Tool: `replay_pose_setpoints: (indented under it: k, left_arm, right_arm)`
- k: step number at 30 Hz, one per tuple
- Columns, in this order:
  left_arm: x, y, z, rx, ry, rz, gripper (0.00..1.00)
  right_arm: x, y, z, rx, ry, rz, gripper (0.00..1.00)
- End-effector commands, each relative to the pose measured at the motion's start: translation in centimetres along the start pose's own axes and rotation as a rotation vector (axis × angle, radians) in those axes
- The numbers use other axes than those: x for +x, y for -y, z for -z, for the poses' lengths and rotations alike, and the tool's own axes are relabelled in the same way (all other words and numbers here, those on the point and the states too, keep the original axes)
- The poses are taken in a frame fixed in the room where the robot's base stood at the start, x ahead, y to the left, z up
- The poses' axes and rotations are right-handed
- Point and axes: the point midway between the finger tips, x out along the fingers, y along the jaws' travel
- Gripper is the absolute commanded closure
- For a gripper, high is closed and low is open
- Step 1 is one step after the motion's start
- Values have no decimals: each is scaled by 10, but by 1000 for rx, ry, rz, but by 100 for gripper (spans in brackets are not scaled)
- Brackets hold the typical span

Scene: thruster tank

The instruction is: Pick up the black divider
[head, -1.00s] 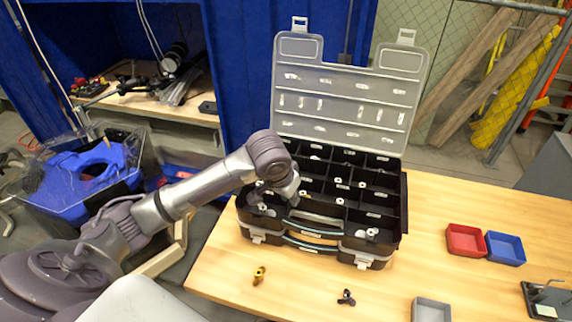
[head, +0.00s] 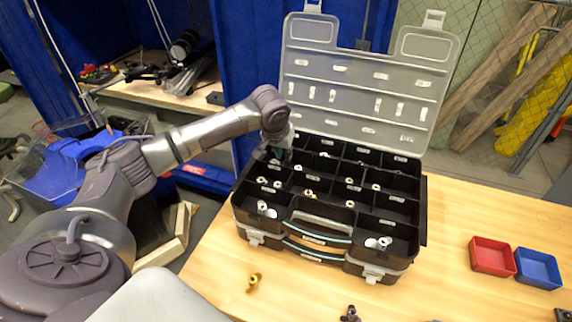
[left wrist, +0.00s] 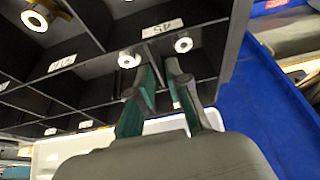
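The black organizer case (head: 322,226) stands open on the wooden table, with black dividers (head: 331,178) separating its compartments. Several dividers look alike, so I cannot tell which one is meant. My left gripper (head: 274,154) is over the compartments at the case's back left. In the left wrist view the left gripper's green-padded fingers (left wrist: 161,68) point into the case, with a narrow gap between their tips. White ring-shaped parts lie close to the tips. A dark divider wall (left wrist: 98,88) is left of the fingers. Whether a divider edge lies between the tips is unclear. My right gripper is out of view.
The raised clear lid (head: 362,85) stands behind the case. A red bin (head: 492,257) and a blue bin (head: 538,269) are at the right. A brass fitting (head: 254,282) and a dark fitting (head: 350,314) lie in front.

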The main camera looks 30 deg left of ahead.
Motion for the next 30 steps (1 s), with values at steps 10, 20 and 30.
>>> replay_pose_setpoints:
  k: [10,20,30]
  left_arm:
    - [37,-4,-2,1,1,1,83]
    - [57,-3,-2,3,-2,0,83]
    - [57,-3,-2,2,-1,0,100]
  right_arm:
    - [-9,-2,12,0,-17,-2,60]
    - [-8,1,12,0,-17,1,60]
    - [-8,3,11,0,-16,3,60]
